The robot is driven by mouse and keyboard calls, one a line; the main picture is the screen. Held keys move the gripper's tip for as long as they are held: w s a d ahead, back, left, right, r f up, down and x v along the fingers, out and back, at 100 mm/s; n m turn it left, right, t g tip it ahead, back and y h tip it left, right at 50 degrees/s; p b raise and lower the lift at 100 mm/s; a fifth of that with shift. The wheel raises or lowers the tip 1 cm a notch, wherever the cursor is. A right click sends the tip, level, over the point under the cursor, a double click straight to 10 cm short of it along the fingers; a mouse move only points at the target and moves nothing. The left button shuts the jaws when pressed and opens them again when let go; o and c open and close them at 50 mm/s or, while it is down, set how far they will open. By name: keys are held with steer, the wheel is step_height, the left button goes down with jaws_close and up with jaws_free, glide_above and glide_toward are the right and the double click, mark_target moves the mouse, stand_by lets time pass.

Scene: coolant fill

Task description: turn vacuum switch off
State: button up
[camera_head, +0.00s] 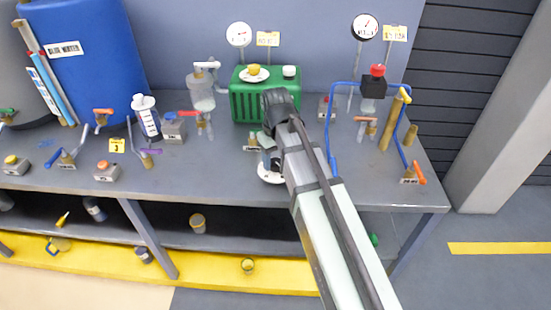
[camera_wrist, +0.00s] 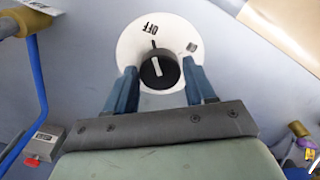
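The vacuum switch has a white round plate (camera_wrist: 128,47) and a black knob (camera_wrist: 160,70) with a white line, seen in the wrist view. The upside-down word OFF and a black tick sit above the knob, and a smaller unreadable label lies to the upper right. The white line runs roughly up and down, about in line with the tick. In the head view, part of the white plate (camera_head: 268,175) shows below my gripper (camera_head: 268,148). The blue fingers are open, one on each side of the knob; I cannot tell whether they touch it.
A green ribbed box (camera_head: 244,100) stands just behind my gripper on the grey bench (camera_head: 225,160). Blue pipework with a red-topped black box (camera_head: 374,87) stands to the right. Several small valves and a white bottle (camera_head: 147,118) stand to the left.

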mark_target(275, 162)
steer(key=o, duration=0.3)
steer(key=shift+r, duration=0.15)
step_height(275, 162, up, 14)
steer(key=shift+f, duration=0.2)
stand_by(0.5)
